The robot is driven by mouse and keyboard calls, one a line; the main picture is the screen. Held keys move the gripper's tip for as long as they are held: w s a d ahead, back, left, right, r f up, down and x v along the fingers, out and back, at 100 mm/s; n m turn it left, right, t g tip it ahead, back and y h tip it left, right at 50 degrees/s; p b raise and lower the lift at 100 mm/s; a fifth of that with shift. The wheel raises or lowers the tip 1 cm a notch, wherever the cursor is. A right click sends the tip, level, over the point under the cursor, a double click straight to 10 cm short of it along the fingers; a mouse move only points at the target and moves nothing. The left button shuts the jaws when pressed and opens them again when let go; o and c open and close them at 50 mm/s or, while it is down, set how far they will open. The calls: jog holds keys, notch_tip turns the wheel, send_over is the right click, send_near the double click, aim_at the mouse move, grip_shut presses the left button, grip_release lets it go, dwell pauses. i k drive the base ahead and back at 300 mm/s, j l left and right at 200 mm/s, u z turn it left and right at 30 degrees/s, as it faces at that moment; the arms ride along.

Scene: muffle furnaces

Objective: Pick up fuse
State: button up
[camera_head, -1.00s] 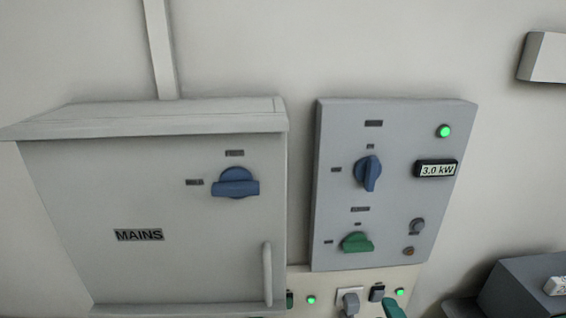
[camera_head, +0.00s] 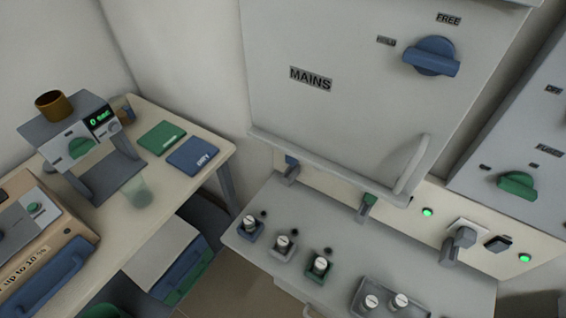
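Several small white cylinders with metal-looking ends, which look like fuses, stand on a grey shelf (camera_head: 450,287) below the MAINS box. One fuse (camera_head: 250,222) stands at a blue base, one (camera_head: 283,242) at a grey base and one (camera_head: 320,265) at a green base. Two more, a left fuse (camera_head: 372,301) and a right fuse (camera_head: 400,300), are in a dark grey tray (camera_head: 362,288) near the bottom edge. The frames do not show which fuse the task means. My gripper is not in view.
The MAINS box (camera_head: 340,110) with its blue knob (camera_head: 432,56) and handle (camera_head: 412,168) overhangs the shelf's back. Levers (camera_head: 366,207) stick out beneath it. A control panel (camera_head: 535,150) is at right. A table (camera_head: 215,150) with devices and a brown cup (camera_head: 53,104) stands left.

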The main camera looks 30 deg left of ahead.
aim_at(282, 242)
jog(key=u, duration=0.9)
jog(key=i+j+u, duration=0.1)
jog(key=i+j, duration=0.15)
jog(key=i, duration=0.15)
jog(key=i+j+u, duration=0.15)
jog(key=i, duration=0.25)
